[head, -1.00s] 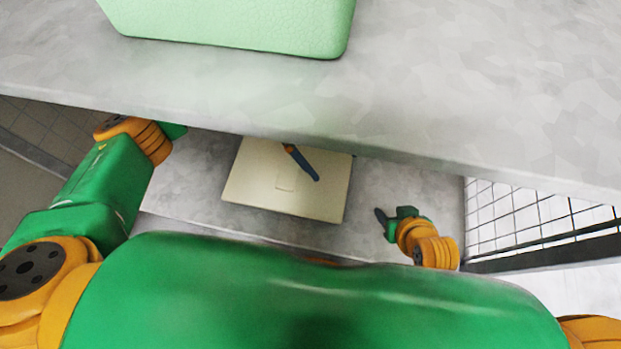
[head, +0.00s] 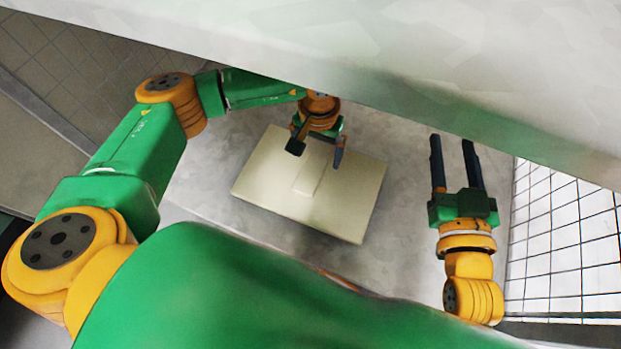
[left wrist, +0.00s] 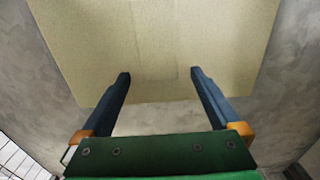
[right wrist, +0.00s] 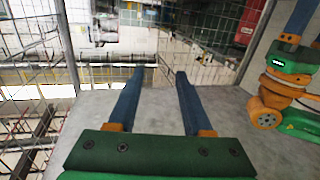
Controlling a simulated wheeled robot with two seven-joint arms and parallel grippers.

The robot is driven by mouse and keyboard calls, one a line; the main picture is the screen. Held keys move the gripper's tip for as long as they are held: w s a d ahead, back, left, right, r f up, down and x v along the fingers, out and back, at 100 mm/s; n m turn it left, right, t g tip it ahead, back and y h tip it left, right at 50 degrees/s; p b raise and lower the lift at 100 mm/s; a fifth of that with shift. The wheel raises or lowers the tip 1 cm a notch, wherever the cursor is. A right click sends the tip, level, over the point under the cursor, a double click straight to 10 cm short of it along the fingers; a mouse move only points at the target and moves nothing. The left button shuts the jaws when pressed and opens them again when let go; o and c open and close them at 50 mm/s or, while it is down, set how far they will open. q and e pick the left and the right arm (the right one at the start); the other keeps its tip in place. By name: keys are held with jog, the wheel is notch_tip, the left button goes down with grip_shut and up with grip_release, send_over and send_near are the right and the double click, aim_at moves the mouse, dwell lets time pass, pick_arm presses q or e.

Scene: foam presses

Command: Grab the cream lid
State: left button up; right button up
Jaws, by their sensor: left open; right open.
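The cream lid (head: 340,205) is a flat pale slab with a raised strip (head: 309,178) across its middle. It lies on the grey lower surface under the overhanging shelf. My left gripper (head: 318,150) is open and empty above the lid's far part, fingers apart. In the left wrist view the lid (left wrist: 90,45) fills the upper part, with the open fingers (left wrist: 160,75) over its edge. Whether they touch it I cannot tell. My right gripper (head: 453,140) is open and empty, to the right of the lid and apart from it. Its fingers also show in the right wrist view (right wrist: 160,75).
A grey shelf (head: 430,60) overhangs the far side of the lower surface (head: 250,225). A wire mesh fence (head: 565,240) stands at the right. Bare surface lies around the lid and between it and my right gripper.

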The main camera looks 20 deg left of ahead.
pick_arm(q)
jog(key=shift+f, duration=0.65)
pick_arm(e)
jog(key=shift+s+a+r+t+y, duration=0.1)
jog(key=shift+r+t+y, duration=0.1)
jog(key=shift+r+t, duration=0.55)
jog(key=shift+a+r+t+y, duration=0.1)
jog(key=shift+r+t+y, duration=0.15)
jog(key=shift+r, duration=0.9)
pick_arm(q)
jog(key=c, duration=1.4)
jog(key=shift+c, duration=0.2)
